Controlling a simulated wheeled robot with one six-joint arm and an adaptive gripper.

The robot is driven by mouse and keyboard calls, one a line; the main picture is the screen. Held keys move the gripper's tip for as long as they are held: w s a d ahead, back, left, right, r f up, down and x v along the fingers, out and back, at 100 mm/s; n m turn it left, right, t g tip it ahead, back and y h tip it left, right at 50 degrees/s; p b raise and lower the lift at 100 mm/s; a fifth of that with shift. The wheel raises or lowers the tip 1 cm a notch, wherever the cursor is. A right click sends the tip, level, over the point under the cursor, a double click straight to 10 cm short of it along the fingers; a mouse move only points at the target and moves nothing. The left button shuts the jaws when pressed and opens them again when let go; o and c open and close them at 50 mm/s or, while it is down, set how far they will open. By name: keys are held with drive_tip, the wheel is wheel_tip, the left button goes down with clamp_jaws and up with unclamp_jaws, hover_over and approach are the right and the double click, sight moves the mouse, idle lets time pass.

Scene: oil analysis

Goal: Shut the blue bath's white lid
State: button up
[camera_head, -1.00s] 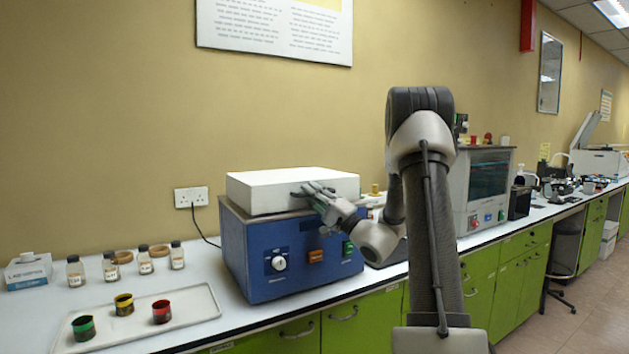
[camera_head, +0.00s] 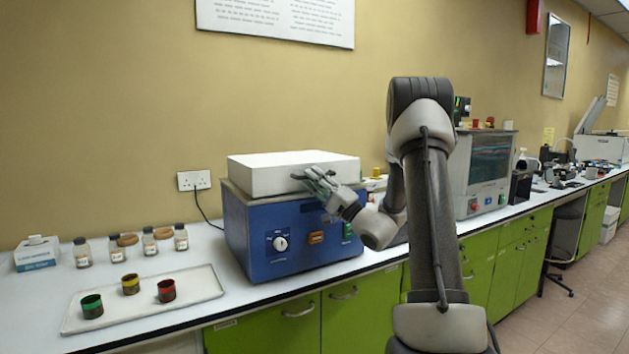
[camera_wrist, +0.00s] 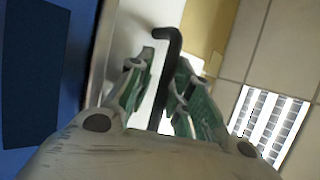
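The blue bath (camera_head: 285,254) stands on the white bench, with a dial and switches on its front. Its white lid (camera_head: 270,174) lies over the top, looking about level; whether it sits fully flush I cannot tell. My gripper (camera_head: 316,180) is at the lid's front right. In the wrist view, the fingers (camera_wrist: 163,85) stand apart on either side of a bent black handle (camera_wrist: 169,42), with gaps visible beside it. The blue bath wall also shows at left in that view (camera_wrist: 32,70). My gripper hides part of the lid's front.
Left of the bath, a white tray (camera_head: 205,290) holds green, yellow and red-marked cups. Several small jars (camera_head: 150,242) and a white box (camera_head: 37,254) stand behind it. A grey instrument (camera_head: 488,172) stands to the right. A wall socket (camera_head: 194,180) is behind.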

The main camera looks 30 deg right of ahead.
drive_tip(key=v, duration=1.2)
